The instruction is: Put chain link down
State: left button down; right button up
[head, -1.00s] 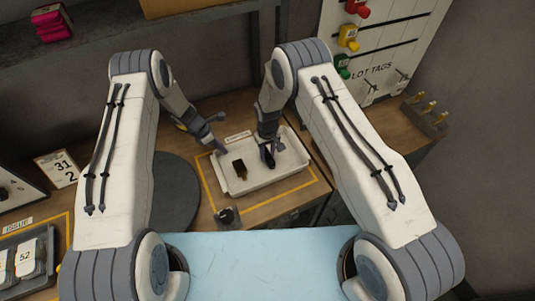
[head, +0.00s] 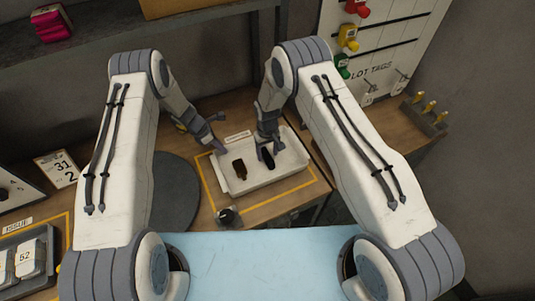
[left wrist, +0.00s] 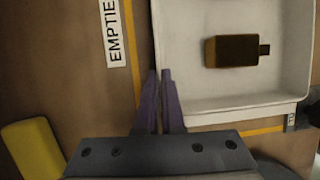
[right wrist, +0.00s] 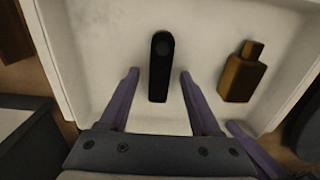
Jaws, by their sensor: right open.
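The chain link (head: 267,159), a dark, rounded oblong piece, lies flat on the floor of the white tray (head: 262,182). In the right wrist view the chain link (right wrist: 161,68) lies ahead of my right gripper (right wrist: 160,78), between the lines of its purple fingers and touching neither. My right gripper (head: 265,150) is open and empty over the tray. My left gripper (head: 219,147) is at the tray's left edge.
A small amber-brown bottle (head: 239,169) lies in the tray beside the chain link. A dark small cup-like item (head: 228,216) stands in front of the tray. A yellow object (left wrist: 32,148) lies left of the tray. A grey round plate (head: 176,190) is further left.

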notch_tip(320, 180, up, 11)
notch_tip(320, 180, up, 10)
send_over(267, 157)
jog(key=s+a, duration=0.3)
jog(key=s, duration=0.3)
jog(key=s+d+r+n, duration=0.1)
jog(key=s+r, duration=0.3)
jog(key=s, duration=0.4)
jog(key=s+d+r+n, duration=0.1)
jog(key=s+d+r, duration=0.1)
jog(key=s+r, duration=0.3)
jog(key=s+d+r+y, duration=0.1)
jog(key=s+r, duration=0.3)
jog(key=s, duration=0.8)
jog(key=shift+d+r+n, duration=0.3)
jog(key=shift+d+n, duration=0.1)
jog(key=shift+d, duration=0.25)
pick_arm(q)
jog(key=c, duration=1)
grip_release()
jog(key=shift+o, duration=0.2)
